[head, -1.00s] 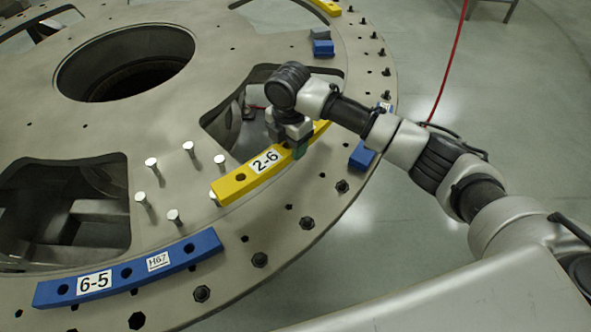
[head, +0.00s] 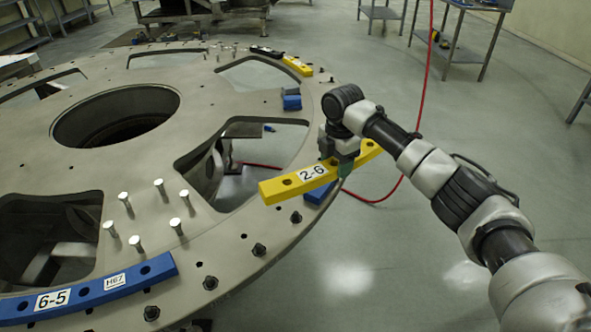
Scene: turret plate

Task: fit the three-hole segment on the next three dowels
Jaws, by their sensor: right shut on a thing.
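The yellow segment (head: 272,190), labelled 2-6, is held by my right gripper (head: 342,164) over the outer rim of the turret plate (head: 230,95). My right gripper is shut on it near its middle and hides part of it. One hole shows left of the label and another near the far right end. The segment appears raised; the exact gap is unclear. Several silver pins (head: 159,186) stand upright on the plate to the left, apart from the segment. My left gripper is not in view.
A blue segment (head: 95,291), labelled 6-5, lies on the rim at lower left. A blue block (head: 321,192) is partly hidden under the yellow segment; another blue block (head: 291,102) sits farther back. A second yellow segment (head: 297,66) lies at the back. A red hose (head: 424,85) hangs behind my arm.

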